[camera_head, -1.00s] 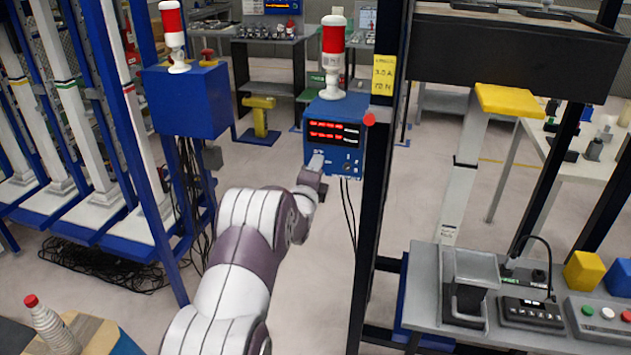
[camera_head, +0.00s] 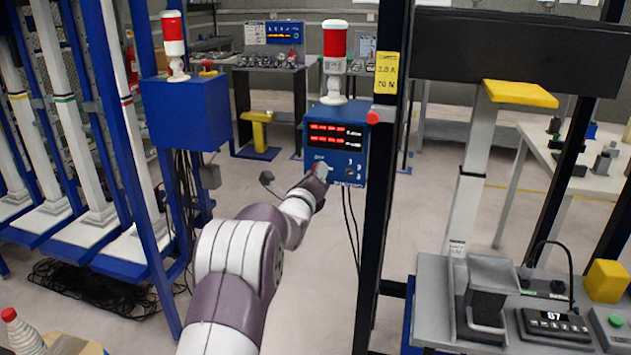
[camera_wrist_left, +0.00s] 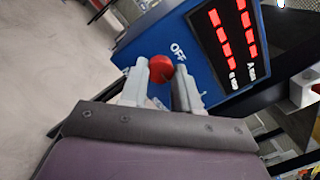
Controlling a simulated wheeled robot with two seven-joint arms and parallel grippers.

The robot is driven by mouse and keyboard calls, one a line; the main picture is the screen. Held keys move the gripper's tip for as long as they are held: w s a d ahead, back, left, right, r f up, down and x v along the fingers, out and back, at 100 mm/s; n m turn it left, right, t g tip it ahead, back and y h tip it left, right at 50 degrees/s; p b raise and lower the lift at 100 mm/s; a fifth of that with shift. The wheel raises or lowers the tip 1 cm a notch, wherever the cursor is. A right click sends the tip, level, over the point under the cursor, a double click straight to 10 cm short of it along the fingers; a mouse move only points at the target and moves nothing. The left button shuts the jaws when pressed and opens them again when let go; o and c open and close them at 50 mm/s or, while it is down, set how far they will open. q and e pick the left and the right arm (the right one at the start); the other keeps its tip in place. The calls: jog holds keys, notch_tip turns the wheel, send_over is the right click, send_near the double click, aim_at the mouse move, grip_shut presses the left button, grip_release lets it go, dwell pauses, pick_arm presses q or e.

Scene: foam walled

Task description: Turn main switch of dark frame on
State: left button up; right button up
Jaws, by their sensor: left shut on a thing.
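A blue control box (camera_head: 351,121) with two red lit displays is beside the dark frame post (camera_head: 385,150). A red and white beacon (camera_head: 334,62) stands on its top. My left gripper (camera_head: 322,171) is at the lower left of the box's front face. In the left wrist view my left gripper (camera_wrist_left: 160,84) has its two grey fingers on either side of a red knob (camera_wrist_left: 161,68), shut on it. The word OFF shows on the blue panel right beside the knob. The knob's full shape is partly hidden by the fingers. My right gripper is out of view.
A plain blue box (camera_head: 186,108) with another beacon stands on the blue frame at the left. A red button (camera_head: 373,118) is on the dark post's edge. Cables hang below the control box. A grey bench (camera_head: 430,300) with devices is at the lower right.

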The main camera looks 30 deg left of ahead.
pick_arm(q)
jog(key=shift+r, duration=0.1)
dwell(0.3)
jog(key=o, duration=1.1)
jog(key=shift+c, duration=0.2)
jog(key=v, duration=1.2)
jog(key=shift+s+b, duration=0.25)
jog(key=shift+b, duration=0.15)
jog(key=shift+d, duration=0.15)
